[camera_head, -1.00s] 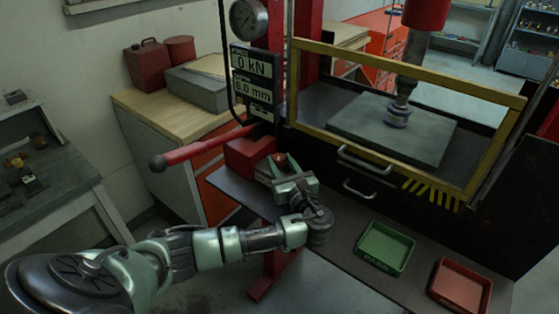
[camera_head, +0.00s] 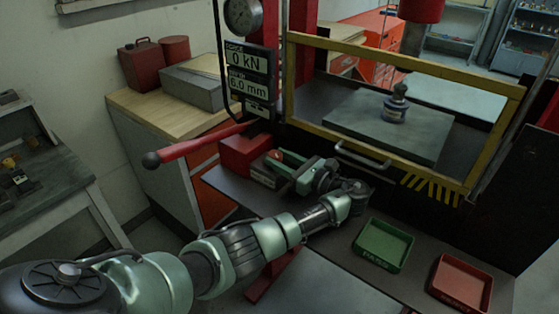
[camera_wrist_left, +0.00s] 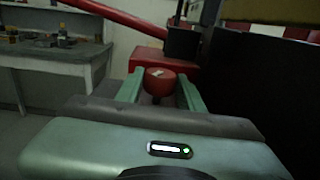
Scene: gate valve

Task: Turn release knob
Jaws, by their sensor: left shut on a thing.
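The release knob (camera_wrist_left: 160,80) is a round red knob with a pale mark on its face, on the front of the red pump block (camera_head: 243,152). In the left wrist view it sits between the two green fingers of my left gripper (camera_wrist_left: 160,92), which is shut on it. In the head view the knob (camera_head: 274,156) shows small at the tips of my left gripper (camera_head: 281,163). My right gripper is not in view.
A green tray (camera_head: 384,262) and a red tray (camera_head: 461,300) lie on the shelf to the right. The yellow-framed guard (camera_head: 400,62) stands behind; the gauge display reads 0 kN.

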